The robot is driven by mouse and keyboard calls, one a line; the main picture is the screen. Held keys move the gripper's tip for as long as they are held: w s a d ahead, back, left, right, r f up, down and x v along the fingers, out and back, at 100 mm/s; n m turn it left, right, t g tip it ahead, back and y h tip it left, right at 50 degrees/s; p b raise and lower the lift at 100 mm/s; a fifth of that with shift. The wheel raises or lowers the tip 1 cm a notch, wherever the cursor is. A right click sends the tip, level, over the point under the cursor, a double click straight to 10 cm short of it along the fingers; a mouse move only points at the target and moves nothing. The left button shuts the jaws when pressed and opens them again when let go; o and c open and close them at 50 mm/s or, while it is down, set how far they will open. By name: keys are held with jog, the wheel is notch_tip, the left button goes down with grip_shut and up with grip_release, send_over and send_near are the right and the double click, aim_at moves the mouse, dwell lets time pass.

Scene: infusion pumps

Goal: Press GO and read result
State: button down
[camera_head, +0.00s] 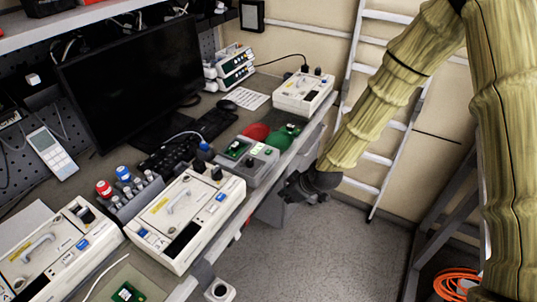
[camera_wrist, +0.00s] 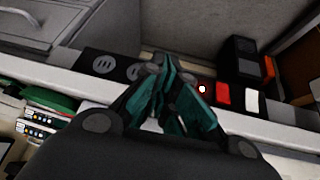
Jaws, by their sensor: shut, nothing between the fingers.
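I cannot identify the tester in the wrist view.
White pump units (camera_head: 188,218) stand left of the tester, and another (camera_head: 303,93) stands at the far end. A red pad (camera_head: 255,132) and a green one (camera_head: 284,138) lie behind it. A monitor (camera_head: 130,75) stands at the back.

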aim_at(266, 152)
jog(key=w+a+r+n, duration=0.1)
jog(key=w+r, duration=0.1)
jog(key=r, duration=0.1)
jog(key=w+a+r+n+b, duration=0.1)
jog(key=w+r, duration=0.2)
jog(key=w+a+r+n+t+y, duration=0.1)
jog(key=w+r, duration=0.1)
jog(key=r, duration=0.1)
jog(key=shift+w+a+r, duration=0.35)
jog(key=shift+a+r, duration=0.05)
jog(key=w+a+r+n+t+b, duration=0.1)
jog(key=w+a+r+n, duration=0.2)
jog(key=r, duration=0.7)
jog(key=shift+w+r+n+y+b, duration=0.3)
jog(key=shift+w+n+y+b, duration=0.1)
jog(key=shift+w, duration=0.65)
jog(key=shift+f, duration=0.1)
jog(key=shift+f+b, duration=2.45)
jog(key=shift+f, duration=1.85)
jog(key=shift+f, duration=0.25)
jog(key=shift+f, duration=0.2)
